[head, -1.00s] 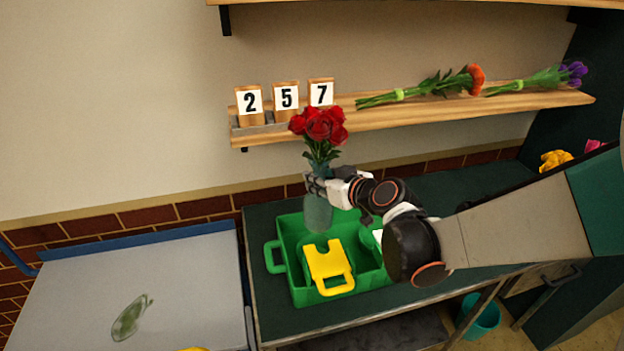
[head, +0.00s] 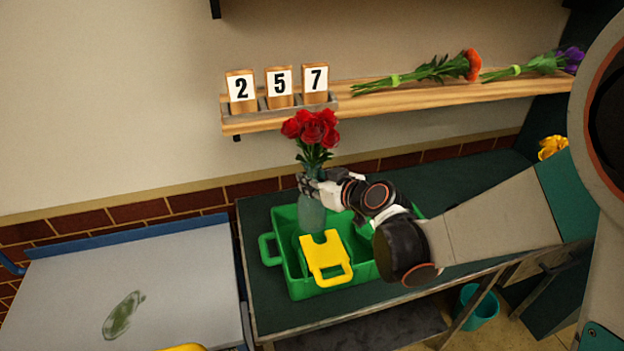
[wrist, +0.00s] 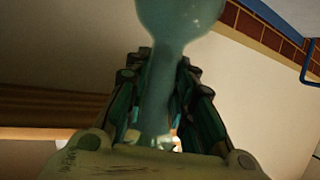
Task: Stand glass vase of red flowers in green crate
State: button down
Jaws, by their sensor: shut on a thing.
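The glass vase (head: 312,214) of red flowers (head: 311,127) is upright, and my gripper (head: 312,187) is shut on its narrow neck. In the wrist view the vase (wrist: 178,20) shows as bluish glass between the fingers (wrist: 160,100). The green crate (head: 297,287) stands on the dark green bench. The vase's lower body overlaps the back left part of the crate in the head view, behind a yellow piece with a handle (head: 326,259). I cannot tell whether the vase's base touches the crate floor.
A shelf (head: 420,101) above holds number blocks (head: 280,87) and two flower bunches (head: 430,72). A grey table (head: 180,290) with a green smear stands left. Yellow flowers (head: 553,147) lie at the bench's right. A teal bin (head: 478,306) is below.

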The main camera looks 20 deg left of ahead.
jog(key=shift+f+b, duration=3.8)
jog(key=shift+f, duration=1.15)
jog(key=shift+s+f, duration=0.15)
jog(key=shift+s, duration=0.05)
